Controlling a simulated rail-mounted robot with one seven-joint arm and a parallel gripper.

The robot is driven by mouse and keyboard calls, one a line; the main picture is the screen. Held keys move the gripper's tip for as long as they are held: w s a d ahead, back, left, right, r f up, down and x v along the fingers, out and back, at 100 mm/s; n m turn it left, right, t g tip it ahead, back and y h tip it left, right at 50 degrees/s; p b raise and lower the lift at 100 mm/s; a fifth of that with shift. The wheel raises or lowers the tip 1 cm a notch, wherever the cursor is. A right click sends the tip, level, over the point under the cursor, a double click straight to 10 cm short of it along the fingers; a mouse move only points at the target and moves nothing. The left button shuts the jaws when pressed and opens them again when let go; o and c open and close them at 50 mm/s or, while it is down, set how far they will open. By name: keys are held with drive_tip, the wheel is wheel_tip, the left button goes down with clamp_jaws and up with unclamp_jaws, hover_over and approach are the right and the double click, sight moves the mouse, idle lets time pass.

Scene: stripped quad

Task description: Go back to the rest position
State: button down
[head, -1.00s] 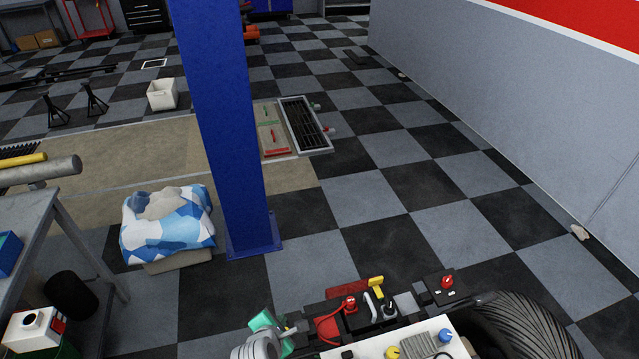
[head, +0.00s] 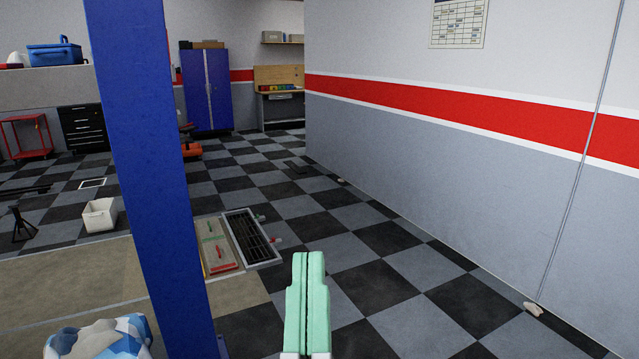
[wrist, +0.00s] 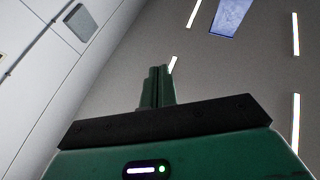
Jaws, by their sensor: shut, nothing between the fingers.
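My gripper (head: 308,262) shows at the bottom centre of the head view, its two mint-green fingers pressed together and pointing up. Nothing is held between them. In the wrist view the shut fingers (wrist: 158,86) point up towards the grey ceiling and its light strips. The fingers touch nothing in either view.
A blue post (head: 155,170) stands close on the left. A blue-and-white patterned bundle (head: 100,338) lies at the bottom left. A floor grate (head: 250,238) lies beyond the post. A grey wall with a red stripe (head: 450,105) runs along the right.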

drive_tip(key=s+r+m+t+p, duration=0.1)
drive_tip(key=s+r+p, duration=0.2)
drive_tip(key=r+p, duration=2.8)
wheel_tip(320, 180, up, 2)
drive_tip(key=shift+s+d+r, duration=0.2)
drive_tip(key=shift+d+r, duration=0.05)
